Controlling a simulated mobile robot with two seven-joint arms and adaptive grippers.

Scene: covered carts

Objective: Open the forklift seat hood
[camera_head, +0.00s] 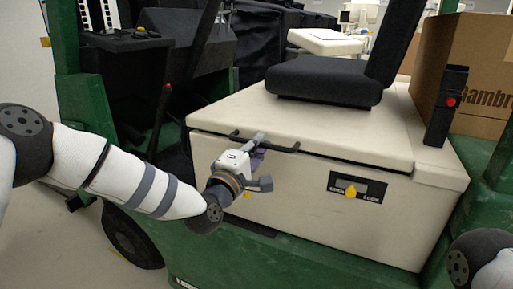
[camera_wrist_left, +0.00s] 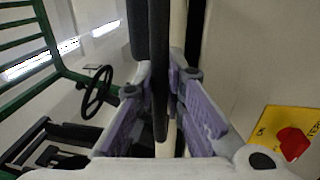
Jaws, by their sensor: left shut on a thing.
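The forklift seat hood (camera_head: 310,128) is a cream lid with a black seat (camera_head: 325,82) on top. It lies about level on its cream box, with a dark thin seam under its front edge. A black bar handle (camera_head: 287,150) runs along that edge. My left gripper (camera_head: 258,148) is at the handle. In the left wrist view, the purple fingers (camera_wrist_left: 160,100) are on both sides of the black bar (camera_wrist_left: 160,45) and shut on it. A latch plate marked OPEN and LOCK (camera_head: 372,187) with a yellow knob (camera_head: 350,191) is on the box front. My right gripper is out of view.
A red lever (camera_head: 167,88) and the black console (camera_head: 125,38) stand left of the hood. A cardboard box (camera_head: 470,60) is behind at right. The left wrist view shows a red knob on a yellow plate (camera_wrist_left: 293,143) and a steering wheel (camera_wrist_left: 97,92).

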